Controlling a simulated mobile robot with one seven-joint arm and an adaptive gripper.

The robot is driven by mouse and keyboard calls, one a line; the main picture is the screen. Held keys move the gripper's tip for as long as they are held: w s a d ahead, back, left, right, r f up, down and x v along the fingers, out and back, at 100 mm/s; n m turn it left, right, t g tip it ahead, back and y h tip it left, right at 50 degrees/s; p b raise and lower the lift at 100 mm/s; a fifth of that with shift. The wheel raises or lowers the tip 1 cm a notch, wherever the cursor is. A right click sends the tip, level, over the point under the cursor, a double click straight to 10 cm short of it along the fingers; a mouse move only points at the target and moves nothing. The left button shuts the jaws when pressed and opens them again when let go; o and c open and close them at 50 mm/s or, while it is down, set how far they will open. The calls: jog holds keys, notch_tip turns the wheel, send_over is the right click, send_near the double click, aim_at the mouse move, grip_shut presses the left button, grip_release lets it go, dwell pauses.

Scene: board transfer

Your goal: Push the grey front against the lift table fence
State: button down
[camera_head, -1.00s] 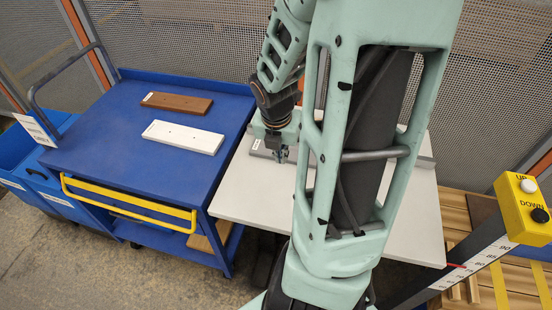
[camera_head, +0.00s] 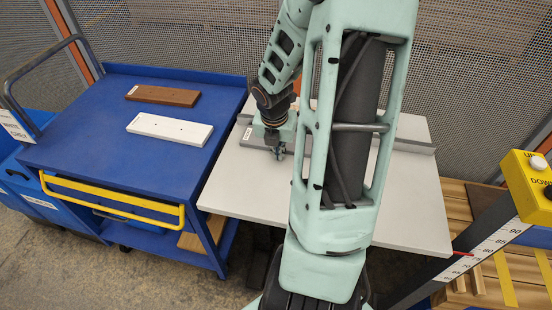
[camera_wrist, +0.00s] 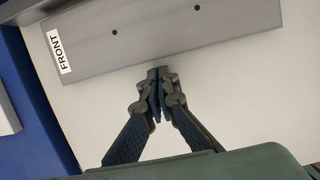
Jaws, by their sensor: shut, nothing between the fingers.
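The grey front (camera_wrist: 170,38) is a flat grey board with small dark holes and a white FRONT label at its left end. It lies on the pale lift table top (camera_head: 245,190). In the head view its left end (camera_head: 257,138) shows beside my wrist; my arm hides much of the rest. The fence (camera_head: 413,146) is a grey bar along the table's far side. Part of it shows at the wrist view's top left. I cannot tell whether board and fence touch. My gripper (camera_wrist: 160,75) is shut and empty, its tips at the board's near long edge. It also shows in the head view (camera_head: 279,154).
A blue cart (camera_head: 95,135) stands left of the lift table, with a brown board (camera_head: 163,95) and a white board (camera_head: 170,130) on top. A yellow UP/DOWN control box (camera_head: 530,185) and a height scale (camera_head: 480,258) are at the right. The near table top is clear.

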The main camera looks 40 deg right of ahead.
jog(key=shift+w+d, duration=0.2)
jog(key=shift+d, duration=0.05)
